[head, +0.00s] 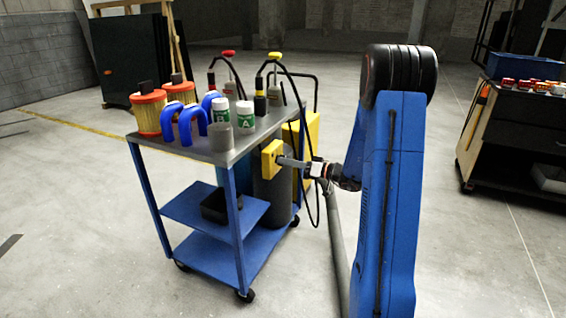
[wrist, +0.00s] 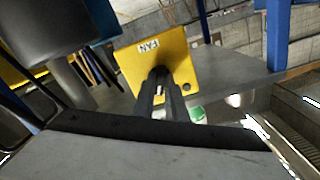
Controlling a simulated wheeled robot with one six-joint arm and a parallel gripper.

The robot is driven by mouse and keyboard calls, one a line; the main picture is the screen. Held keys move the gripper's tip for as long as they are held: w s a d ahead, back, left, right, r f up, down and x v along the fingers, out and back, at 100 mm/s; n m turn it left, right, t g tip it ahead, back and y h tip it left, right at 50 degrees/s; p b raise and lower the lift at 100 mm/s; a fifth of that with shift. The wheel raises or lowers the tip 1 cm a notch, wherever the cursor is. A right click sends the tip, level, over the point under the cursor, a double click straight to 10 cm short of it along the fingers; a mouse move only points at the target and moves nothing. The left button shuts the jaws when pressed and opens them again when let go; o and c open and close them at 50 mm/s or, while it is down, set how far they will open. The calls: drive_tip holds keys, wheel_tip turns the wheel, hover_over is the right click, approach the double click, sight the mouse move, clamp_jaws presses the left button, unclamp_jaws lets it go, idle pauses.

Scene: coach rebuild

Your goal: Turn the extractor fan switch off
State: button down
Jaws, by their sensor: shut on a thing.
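The extractor fan switch is a yellow box (head: 269,150) at the right side of the blue cart, just below its grey top. In the wrist view the yellow box (wrist: 135,62) carries a white label reading FAN and a small dark round spot low on its face. My gripper (head: 282,161) reaches the box from the right. In the wrist view its dark fingers (wrist: 160,76) are close together at the middle of the box's face, shut on the switch's lever. The fingers hide the lever, so its position cannot be told.
Black hoses (head: 307,190) hang close to my gripper. A grey cylinder stands below the switch. Open floor lies to the right.

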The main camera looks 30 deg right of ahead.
drive_tip(key=n, duration=0.5)
drive_tip(key=shift+n, duration=0.4)
drive_tip(key=c, duration=1.6)
unclamp_jaws()
drive_tip(key=shift+d, duration=0.1)
drive_tip(key=shift+v, duration=4.45)
